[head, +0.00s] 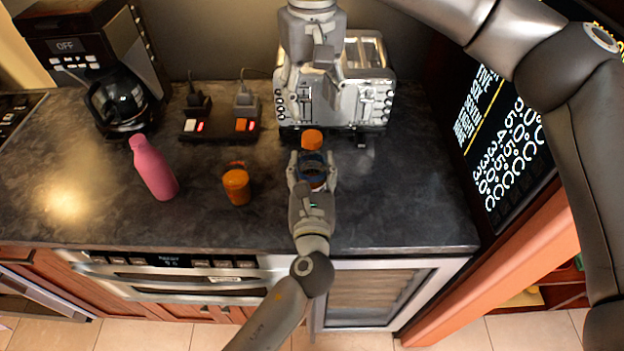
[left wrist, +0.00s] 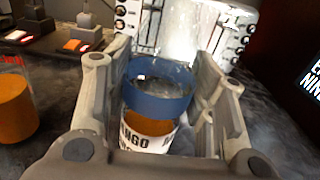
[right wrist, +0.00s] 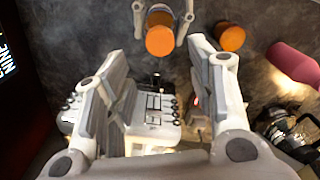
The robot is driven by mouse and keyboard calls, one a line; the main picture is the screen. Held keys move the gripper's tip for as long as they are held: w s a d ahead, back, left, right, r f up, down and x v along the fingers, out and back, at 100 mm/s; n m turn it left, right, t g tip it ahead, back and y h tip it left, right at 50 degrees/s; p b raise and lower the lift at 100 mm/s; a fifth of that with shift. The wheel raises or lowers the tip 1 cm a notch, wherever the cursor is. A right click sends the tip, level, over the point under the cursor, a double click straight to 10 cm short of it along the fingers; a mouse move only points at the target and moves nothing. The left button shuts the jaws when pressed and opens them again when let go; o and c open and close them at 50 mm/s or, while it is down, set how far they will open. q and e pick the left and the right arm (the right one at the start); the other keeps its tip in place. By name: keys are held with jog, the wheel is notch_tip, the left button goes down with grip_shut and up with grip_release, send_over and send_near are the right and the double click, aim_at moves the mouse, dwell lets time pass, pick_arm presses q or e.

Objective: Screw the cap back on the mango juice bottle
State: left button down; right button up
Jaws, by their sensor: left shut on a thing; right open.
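The mango juice bottle (left wrist: 150,132) has a white label with black letters and orange contents. My right gripper (right wrist: 163,95) is open and empty, above the toaster side behind the bottle.
A silver toaster (head: 362,85) stands behind the bottle. To the left are an orange jar (head: 236,186), a pink bottle (head: 152,168), a power strip (head: 218,135) and a coffee maker (head: 95,60). The counter right of the bottle is clear up to a dark screen (head: 500,150).

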aim_at(312, 136)
dwell(0.3)
jog(key=shift+f, duration=4.05)
